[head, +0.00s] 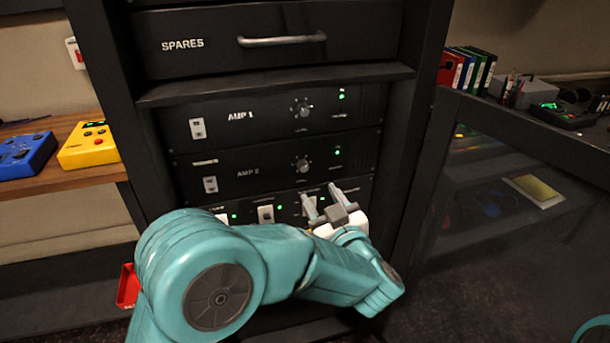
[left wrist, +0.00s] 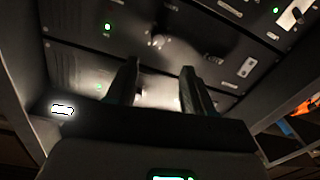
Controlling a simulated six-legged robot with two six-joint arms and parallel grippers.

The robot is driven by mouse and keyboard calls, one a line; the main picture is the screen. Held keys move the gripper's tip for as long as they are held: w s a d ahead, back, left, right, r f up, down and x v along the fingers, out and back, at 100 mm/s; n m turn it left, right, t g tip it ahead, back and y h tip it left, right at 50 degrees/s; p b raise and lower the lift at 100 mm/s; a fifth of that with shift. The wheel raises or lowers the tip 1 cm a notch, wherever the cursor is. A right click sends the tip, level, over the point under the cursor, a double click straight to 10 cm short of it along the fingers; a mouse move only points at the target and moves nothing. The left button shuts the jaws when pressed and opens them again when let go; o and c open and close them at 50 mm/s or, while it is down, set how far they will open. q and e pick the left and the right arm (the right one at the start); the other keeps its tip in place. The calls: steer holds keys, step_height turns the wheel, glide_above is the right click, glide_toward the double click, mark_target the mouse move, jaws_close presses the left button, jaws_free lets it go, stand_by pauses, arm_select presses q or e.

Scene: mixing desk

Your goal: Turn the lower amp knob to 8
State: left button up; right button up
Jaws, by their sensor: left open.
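The lower amp, AMP 2 (head: 262,178), is a black rack unit with a white switch at its left and a green light at its right. Its lower amp knob (head: 302,165) is small, round and dark, with pale marks around it; its setting is too small to read. My left gripper (head: 323,197) is open and empty, with its fingertips below and slightly right of that knob, apart from it in the picture. In the left wrist view the two fingers (left wrist: 158,76) stand apart, and a knob (left wrist: 158,42), apparently the lower amp's, shows beyond them. My right gripper is out of view.
AMP 1 (head: 240,117) with a similar knob sits above, under the SPARES drawer (head: 190,44). A row of switches and green lights (head: 265,214) lies below, partly hidden by my left arm. Blue (head: 25,155) and yellow (head: 88,146) boxes stand on the left shelf.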

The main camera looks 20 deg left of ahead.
mark_target(305, 169)
arm_select(q)
steer(key=x, duration=1)
steer(key=shift+d+f, duration=0.1)
steer(key=shift+d, duration=0.05)
steer(key=shift+w, duration=0.1)
jaws_close()
